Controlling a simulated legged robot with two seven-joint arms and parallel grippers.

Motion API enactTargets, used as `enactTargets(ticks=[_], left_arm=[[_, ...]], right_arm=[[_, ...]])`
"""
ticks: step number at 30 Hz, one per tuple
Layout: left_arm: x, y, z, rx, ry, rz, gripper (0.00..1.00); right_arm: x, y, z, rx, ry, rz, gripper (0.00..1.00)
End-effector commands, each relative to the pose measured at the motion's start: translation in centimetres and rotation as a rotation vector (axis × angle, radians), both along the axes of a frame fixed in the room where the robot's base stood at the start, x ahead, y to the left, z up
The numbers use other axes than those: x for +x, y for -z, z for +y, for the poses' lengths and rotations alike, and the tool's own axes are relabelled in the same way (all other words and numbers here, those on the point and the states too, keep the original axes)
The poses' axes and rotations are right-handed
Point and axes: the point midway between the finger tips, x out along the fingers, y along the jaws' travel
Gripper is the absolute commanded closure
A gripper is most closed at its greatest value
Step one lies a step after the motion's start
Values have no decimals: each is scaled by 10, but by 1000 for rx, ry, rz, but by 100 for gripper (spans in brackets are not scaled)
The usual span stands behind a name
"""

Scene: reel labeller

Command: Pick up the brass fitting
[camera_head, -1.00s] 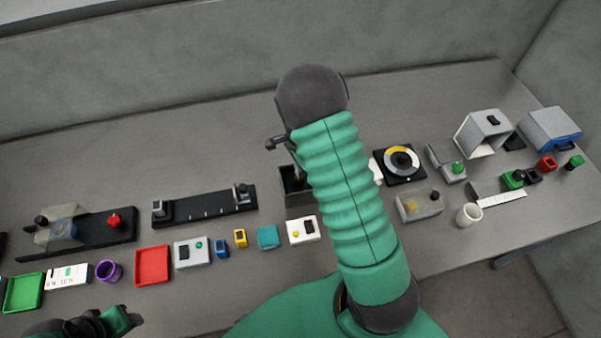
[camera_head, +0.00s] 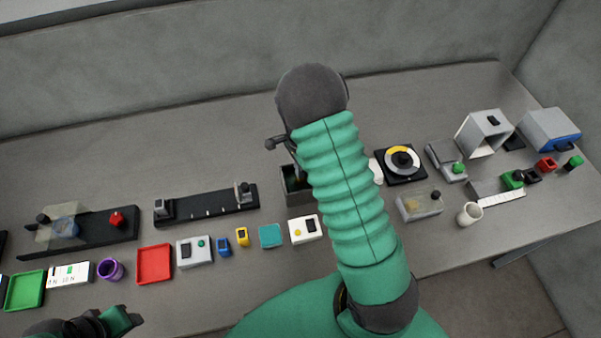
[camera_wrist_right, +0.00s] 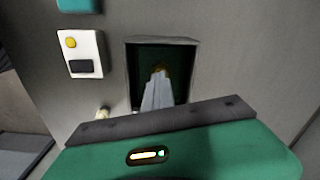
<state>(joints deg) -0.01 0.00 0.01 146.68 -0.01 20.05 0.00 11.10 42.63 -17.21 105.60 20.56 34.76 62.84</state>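A small brass-coloured piece, which looks like the brass fitting (camera_wrist_right: 159,69), shows at my right gripper's fingertips in the right wrist view. It is inside an open grey bin (camera_wrist_right: 192,70) with a dark green interior. My right gripper (camera_wrist_right: 158,78) reaches into this bin with its grey fingers close together; whether they grip the piece cannot be told. In the head view the bin (camera_head: 291,199) is partly hidden behind my right arm, and the fitting cannot be made out clearly. My left gripper (camera_head: 108,324) is at the bottom left, away from the bin, its fingers unclear.
A black rail fixture (camera_head: 207,207) stands left of the bin. A white box with a yellow button (camera_head: 305,230) is in front of it. The table behind the bin is clear.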

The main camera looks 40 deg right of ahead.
Motion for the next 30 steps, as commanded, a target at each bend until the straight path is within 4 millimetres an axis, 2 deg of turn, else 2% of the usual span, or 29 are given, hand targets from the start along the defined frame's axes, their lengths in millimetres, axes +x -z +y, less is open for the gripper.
enactTargets(ticks=[1,10,19,22,26,30], left_arm=[[0,0,0,0,0,0,53],[0,0,0,0,0,0,53],[0,0,0,0,0,0,53],[0,2,0,0,0,0,53],[0,8,0,0,0,0,53],[0,13,0,0,0,0,53]], right_arm=[[0,0,0,0,0,0,97],[0,1,-1,1,0,0,58],[0,0,-1,1,0,0,58],[1,-7,-1,-1,-1,-3,58],[1,-28,0,-1,-2,-5,58],[0,-63,1,0,-2,-6,58]])
